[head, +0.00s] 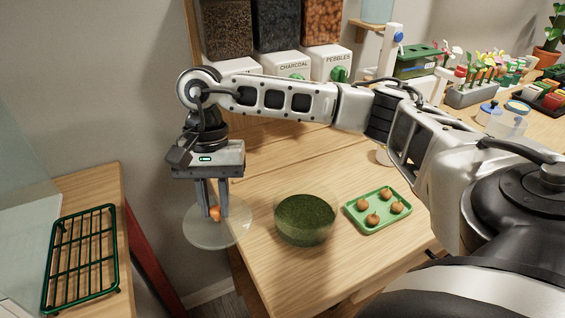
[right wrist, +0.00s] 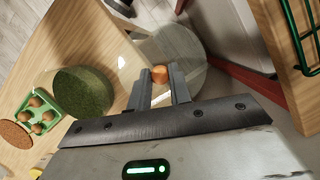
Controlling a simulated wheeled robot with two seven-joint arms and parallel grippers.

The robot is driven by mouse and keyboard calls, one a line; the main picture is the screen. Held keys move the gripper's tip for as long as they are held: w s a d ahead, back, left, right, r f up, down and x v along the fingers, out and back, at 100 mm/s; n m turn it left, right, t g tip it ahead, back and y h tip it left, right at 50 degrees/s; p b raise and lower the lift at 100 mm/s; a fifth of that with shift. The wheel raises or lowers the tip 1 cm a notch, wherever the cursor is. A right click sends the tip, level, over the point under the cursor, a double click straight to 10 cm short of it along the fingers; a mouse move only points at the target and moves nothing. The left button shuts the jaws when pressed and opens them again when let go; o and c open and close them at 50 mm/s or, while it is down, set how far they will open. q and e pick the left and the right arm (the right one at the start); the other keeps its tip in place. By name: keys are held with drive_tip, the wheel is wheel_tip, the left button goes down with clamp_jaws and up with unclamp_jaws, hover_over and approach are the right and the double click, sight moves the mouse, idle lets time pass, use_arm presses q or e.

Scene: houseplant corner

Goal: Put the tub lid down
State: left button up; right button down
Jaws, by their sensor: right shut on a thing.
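My right gripper (head: 213,205) is shut on the orange knob of a round, see-through lid (head: 196,236). The lid hangs about level beside the left edge of the wooden table, left of a dark green round bowl (head: 305,222). In the right wrist view the two fingers (right wrist: 160,84) grip the knob, and the pale lid (right wrist: 192,50) spreads out beyond them over the floor gap. My left gripper is not in view.
A green tray (head: 352,213) with several small brown round things sits right of the bowl. A green wire rack (head: 80,262) lies on a wooden surface at the left. Bins of charcoal and pebbles (head: 325,62) stand behind. Bare table lies in front of the bowl.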

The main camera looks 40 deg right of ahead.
drive_tip(key=w+d+r+m+t+h, duration=0.1)
drive_tip(key=d+r+m+t, duration=0.1)
drive_tip(key=d+m, duration=0.6)
drive_tip(key=w+d+r+m+t+h+p, duration=0.1)
drive_tip(key=d+r+m, duration=0.15)
drive_tip(key=m, duration=1.05)
drive_tip(key=w+d+r+m+t+h, duration=0.1)
drive_tip(key=d+r+m+t, duration=0.1)
drive_tip(key=d+m, duration=0.6)
drive_tip(key=f, duration=0.3)
drive_tip(key=a+f+m, duration=0.1)
drive_tip(key=f, duration=0.2)
drive_tip(key=f+m, duration=0.1)
drive_tip(key=f, duration=0.2)
drive_tip(key=shift+s+a+f, duration=0.2)
drive_tip(key=shift+a, duration=0.2)
drive_tip(key=shift+f, duration=0.25)
drive_tip(key=c, duration=1.3)
unclamp_jaws()
drive_tip(key=shift+r, duration=0.1)
